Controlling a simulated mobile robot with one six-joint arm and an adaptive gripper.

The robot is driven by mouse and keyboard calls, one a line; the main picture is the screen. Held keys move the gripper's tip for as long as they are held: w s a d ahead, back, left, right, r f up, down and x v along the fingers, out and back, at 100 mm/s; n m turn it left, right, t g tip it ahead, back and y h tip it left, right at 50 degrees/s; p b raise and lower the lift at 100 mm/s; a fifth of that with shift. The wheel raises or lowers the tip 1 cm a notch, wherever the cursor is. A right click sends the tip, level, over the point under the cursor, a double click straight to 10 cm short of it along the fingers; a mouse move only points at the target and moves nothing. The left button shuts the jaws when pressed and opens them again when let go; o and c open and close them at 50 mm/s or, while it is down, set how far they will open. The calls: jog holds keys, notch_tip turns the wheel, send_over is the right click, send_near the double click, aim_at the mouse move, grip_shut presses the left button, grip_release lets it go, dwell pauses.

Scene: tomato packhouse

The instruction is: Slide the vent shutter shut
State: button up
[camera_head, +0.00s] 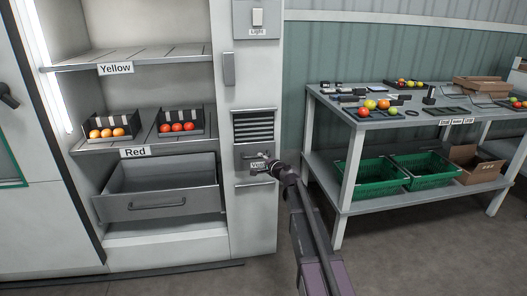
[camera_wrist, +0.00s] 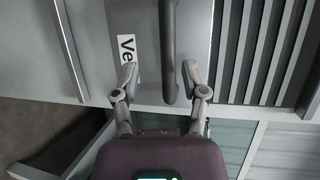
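The vent shutter (camera_head: 244,155) is a grey plate on the white cabinet front, set just below the dark slatted vent (camera_head: 253,126), whose slats are uncovered. In the wrist view the shutter plate (camera_wrist: 195,45) carries a label cut off at "Ve" and a dark bar handle (camera_wrist: 168,45). The slats (camera_wrist: 262,50) lie to its right there. My gripper (camera_head: 268,163) is at the shutter and hides part of it. In the wrist view my gripper (camera_wrist: 159,72) is open, with a finger on each side of the handle and a visible gap on both sides.
A half-open drawer (camera_head: 160,205) sticks out left of the shutter, under shelves with tomato crates (camera_head: 181,123). A light switch (camera_head: 257,17) is above the vent. At right stands a table (camera_head: 400,121) with tomatoes, and green crates (camera_head: 375,188) below. Floor between is clear.

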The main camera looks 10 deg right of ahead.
jog(key=r+p+v, duration=0.1)
jog(key=p+v, duration=0.2)
jog(key=v, duration=0.7)
jog(key=s+a+r+n+g+p, duration=0.4)
jog(key=s+r+p, duration=0.4)
jog(key=p, duration=0.6)
jog(key=s+a+r+n+g+h+p, duration=0.1)
jog(key=s+a+r+n+g+p, duration=0.3)
jog(key=s+r+p, duration=0.5)
jog(key=shift+s+n+g+p, duration=0.35)
jog(key=shift+n+g+p, duration=0.9)
jog(key=shift+p, duration=1.5)
jog(key=shift+n+t, duration=0.25)
jog(key=shift+f, duration=0.1)
